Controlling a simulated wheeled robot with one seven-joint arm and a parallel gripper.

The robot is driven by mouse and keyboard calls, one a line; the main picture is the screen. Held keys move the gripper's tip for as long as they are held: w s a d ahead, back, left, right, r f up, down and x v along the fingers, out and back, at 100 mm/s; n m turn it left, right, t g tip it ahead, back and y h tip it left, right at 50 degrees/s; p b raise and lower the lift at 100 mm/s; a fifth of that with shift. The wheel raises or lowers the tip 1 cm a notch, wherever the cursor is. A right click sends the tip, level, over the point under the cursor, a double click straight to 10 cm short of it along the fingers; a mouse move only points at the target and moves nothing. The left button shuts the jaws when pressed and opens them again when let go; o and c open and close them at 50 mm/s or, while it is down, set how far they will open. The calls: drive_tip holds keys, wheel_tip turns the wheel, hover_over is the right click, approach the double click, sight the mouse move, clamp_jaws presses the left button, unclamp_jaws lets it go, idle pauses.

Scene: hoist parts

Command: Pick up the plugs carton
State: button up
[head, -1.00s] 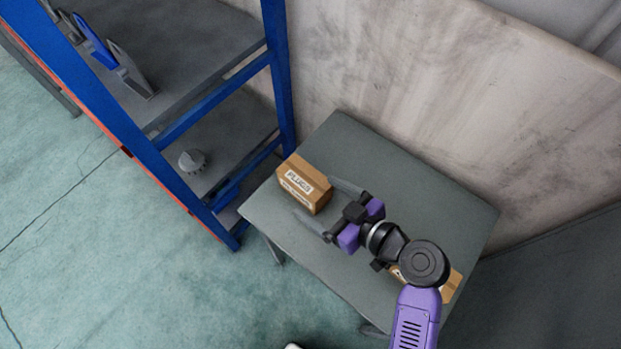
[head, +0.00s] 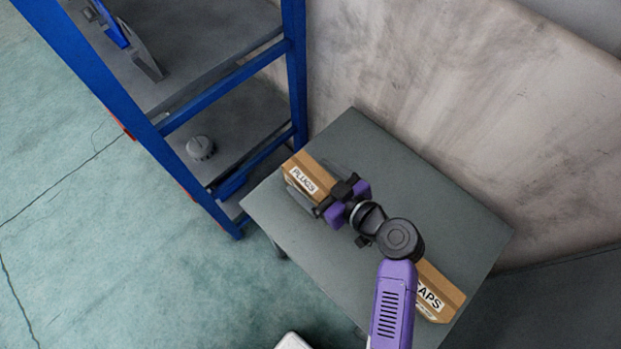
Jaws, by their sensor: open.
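The plugs carton (head: 306,178) is a brown box with a white label reading PLUGS. It sits at the far left part of the grey table in the head view. My gripper (head: 314,186) is open, with one finger along each side of the carton. The finger on the upper right lies partly over the carton's top edge in the picture, and the other runs along its lower left side. I cannot tell whether either finger touches it.
A second brown carton, labelled with letters ending in APS (head: 437,292), is on the near right of the grey table (head: 420,195), partly behind my arm. A blue shelf rack (head: 296,75) stands left of the table, with a grey round part (head: 200,147) on it. A stained wall is behind.

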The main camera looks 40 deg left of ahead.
drive_tip(key=shift+x, duration=0.75)
drive_tip(key=shift+c, duration=0.5)
clamp_jaws()
drive_tip(key=shift+r, duration=0.2)
